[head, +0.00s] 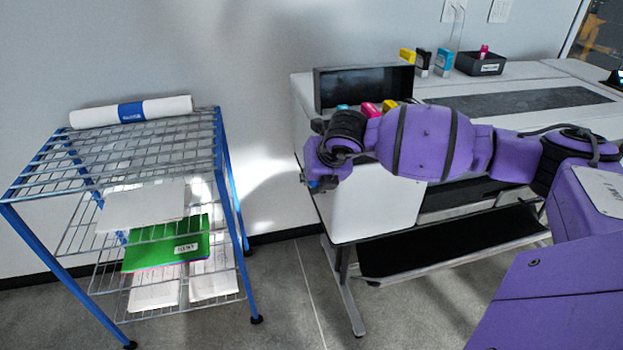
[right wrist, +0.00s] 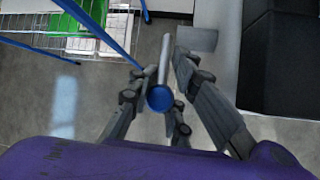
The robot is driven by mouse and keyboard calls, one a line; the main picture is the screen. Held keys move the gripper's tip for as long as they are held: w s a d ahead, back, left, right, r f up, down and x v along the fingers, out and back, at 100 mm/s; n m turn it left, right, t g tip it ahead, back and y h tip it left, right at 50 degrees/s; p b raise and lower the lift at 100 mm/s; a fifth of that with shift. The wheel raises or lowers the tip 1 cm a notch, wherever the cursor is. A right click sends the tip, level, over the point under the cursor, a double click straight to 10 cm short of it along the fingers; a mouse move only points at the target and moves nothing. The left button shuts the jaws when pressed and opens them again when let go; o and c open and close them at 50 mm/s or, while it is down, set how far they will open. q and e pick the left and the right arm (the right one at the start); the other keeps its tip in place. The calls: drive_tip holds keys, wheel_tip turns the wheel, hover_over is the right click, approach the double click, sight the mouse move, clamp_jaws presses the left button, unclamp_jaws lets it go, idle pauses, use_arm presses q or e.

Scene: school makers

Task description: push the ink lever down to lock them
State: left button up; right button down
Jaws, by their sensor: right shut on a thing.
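The ink lever shows in the right wrist view as a thin grey rod ending in a round blue knob (right wrist: 160,98). My right gripper (right wrist: 158,108) is shut on the lever, its fingers either side of the knob. In the head view the right gripper (head: 318,182) is at the left end of the white printer (head: 378,208), and my purple arm crosses the printer's front. The ink bay's black cover (head: 364,88) stands raised. Cyan (head: 343,107), magenta (head: 371,109) and yellow (head: 389,106) cartridges show below it, partly hidden by my arm. My left gripper is out of view.
A blue-framed wire rack (head: 150,141) with a paper roll (head: 132,112) and papers stands at the left. Open floor lies between rack and printer.

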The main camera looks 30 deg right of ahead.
drive_tip(key=c, duration=1.7)
unclamp_jaws()
drive_tip(key=v, duration=1.2)
